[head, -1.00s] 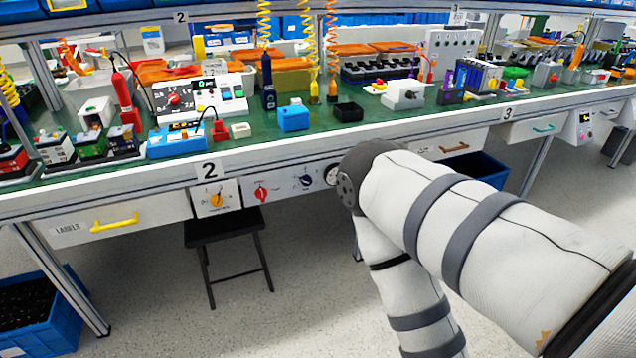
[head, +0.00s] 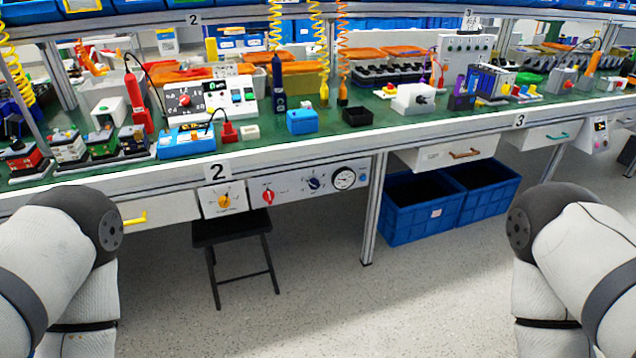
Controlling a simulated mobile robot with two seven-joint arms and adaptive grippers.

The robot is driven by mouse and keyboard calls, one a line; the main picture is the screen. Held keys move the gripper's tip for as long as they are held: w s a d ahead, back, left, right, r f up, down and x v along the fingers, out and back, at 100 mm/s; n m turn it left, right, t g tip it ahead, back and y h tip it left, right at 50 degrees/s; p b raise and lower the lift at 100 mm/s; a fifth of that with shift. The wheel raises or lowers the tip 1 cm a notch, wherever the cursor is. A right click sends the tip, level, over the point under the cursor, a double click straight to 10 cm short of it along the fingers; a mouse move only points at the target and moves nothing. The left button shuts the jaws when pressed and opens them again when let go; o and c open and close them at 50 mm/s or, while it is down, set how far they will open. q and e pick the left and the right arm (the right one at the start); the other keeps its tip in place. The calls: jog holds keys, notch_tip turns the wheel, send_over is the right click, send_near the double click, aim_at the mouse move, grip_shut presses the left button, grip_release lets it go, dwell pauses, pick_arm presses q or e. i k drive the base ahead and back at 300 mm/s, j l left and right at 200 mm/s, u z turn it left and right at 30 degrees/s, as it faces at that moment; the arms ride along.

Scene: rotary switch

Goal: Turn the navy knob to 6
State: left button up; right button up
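The navy knob (head: 314,184) sits on a white panel under the front edge of the workbench, in the middle of the head view. It is small here, and I cannot read the numbers around it or tell its setting. A red knob (head: 267,197) is to its left and a round gauge (head: 344,178) to its right on the same panel. A yellow knob (head: 225,201) is on a separate panel further left. My arms show only as bent links at the lower left and lower right, both away from the knob. Neither gripper is in the picture.
A black folding stool (head: 235,240) stands below the yellow knob. Blue bins (head: 412,215) stand under the bench to the right, past a metal leg (head: 373,215). The green bench top (head: 270,140) holds many devices. Open floor lies between my arms.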

aim_at(314, 184)
jog(key=i+z, duration=0.2)
jog(key=z, duration=0.15)
jog(key=i+z, duration=0.35)
jog(key=i+j+z, duration=0.1)
jog(key=z, duration=0.25)
jog(key=j, duration=0.05)
